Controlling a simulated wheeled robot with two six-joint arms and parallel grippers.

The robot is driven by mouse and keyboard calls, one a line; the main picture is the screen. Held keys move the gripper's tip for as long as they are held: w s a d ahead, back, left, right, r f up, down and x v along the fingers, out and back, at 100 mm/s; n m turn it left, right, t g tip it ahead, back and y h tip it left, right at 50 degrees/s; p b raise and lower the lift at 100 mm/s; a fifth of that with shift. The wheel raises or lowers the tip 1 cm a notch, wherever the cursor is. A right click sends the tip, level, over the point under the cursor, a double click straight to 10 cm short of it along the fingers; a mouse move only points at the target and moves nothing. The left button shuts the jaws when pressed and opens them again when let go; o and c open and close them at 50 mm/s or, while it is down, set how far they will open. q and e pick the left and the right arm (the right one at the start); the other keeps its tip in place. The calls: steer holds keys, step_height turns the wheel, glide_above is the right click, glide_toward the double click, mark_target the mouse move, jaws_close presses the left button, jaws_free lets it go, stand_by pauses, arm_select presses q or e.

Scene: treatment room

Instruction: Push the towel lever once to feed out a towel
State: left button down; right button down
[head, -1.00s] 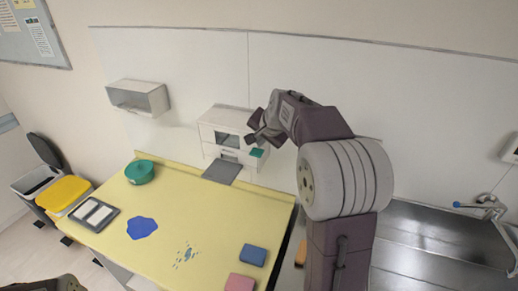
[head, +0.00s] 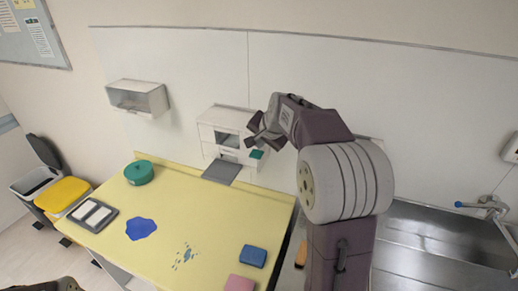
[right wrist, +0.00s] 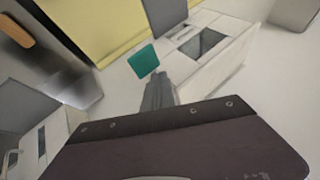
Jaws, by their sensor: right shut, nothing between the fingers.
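The white towel dispenser (head: 208,130) hangs on the wall behind the yellow counter. It has a dark window and a grey tray (head: 221,171) below. Its green lever (head: 257,154) sticks out at the lower right side. My right gripper (head: 254,140) is shut and empty, just above the lever and close to the dispenser's right side. In the right wrist view the shut fingers (right wrist: 157,90) point at the green lever (right wrist: 143,60), with the dispenser (right wrist: 215,60) beside them. I cannot tell whether they touch the lever. No towel shows clearly. My left gripper is not seen.
A steel sink (head: 440,240) lies at right. A glass-fronted wall box (head: 138,98) hangs at left.

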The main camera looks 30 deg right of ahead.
steer(key=shift+a+f+b, duration=0.1)
steer(key=shift+f+b, duration=0.35)
steer(key=shift+f, duration=0.1)
steer(key=shift+r, duration=0.15)
stand_by(0.7)
steer(key=shift+r+p, duration=1.4)
steer(key=shift+p, duration=0.15)
steer(key=shift+w+d, duration=0.1)
steer(key=shift+d, duration=0.1)
steer(key=r+p, duration=0.4)
steer(key=r, duration=0.1)
steer(key=shift+w+d+p, duration=0.2)
steer(key=shift+d+p, duration=0.05)
steer(key=shift+p, duration=0.15)
